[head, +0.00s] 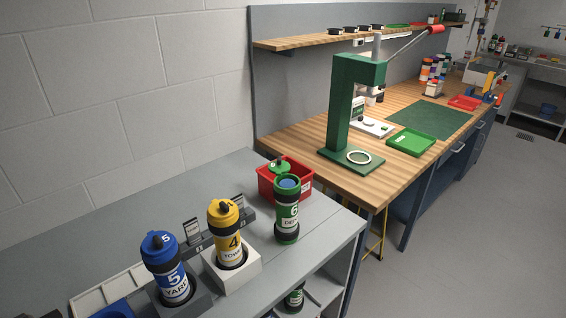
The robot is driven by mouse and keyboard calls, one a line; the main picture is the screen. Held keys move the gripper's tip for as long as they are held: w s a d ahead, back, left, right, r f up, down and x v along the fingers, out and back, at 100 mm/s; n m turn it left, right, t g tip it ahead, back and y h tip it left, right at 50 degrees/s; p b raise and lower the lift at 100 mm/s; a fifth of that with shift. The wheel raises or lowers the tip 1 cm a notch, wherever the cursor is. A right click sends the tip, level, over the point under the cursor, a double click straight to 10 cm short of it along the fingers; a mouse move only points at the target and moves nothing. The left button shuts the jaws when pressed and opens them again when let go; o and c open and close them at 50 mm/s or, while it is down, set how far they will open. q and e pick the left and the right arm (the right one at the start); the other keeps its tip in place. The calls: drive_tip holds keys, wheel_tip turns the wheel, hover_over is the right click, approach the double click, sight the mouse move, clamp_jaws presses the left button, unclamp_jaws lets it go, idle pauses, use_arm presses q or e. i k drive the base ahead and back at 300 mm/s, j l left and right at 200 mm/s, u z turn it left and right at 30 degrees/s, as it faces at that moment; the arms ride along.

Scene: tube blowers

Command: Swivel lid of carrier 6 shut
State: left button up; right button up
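Carrier 6 (288,217) is a clear tube with green and black end rings and a "6" label. It stands upright near the right end of the grey bench. Its green lid (279,167) is swung out to the back left, beside the open mouth (288,183), where something blue shows inside. Neither of my grippers is in the head view.
Yellow carrier 4 (229,243) and blue carrier 5 (167,268) stand in holders to the left, both with lids on. A red bin (266,186) sits close behind carrier 6. A wooden workbench (293,142) with a green press (343,110) stands beyond. The bench front right of carrier 6 is clear.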

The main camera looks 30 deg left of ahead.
sight(278, 167)
drive_tip(key=i+l+u, duration=0.15)
drive_tip(key=u, duration=0.3)
drive_tip(key=i+l+u, duration=0.15)
drive_tip(key=l+u, duration=0.25)
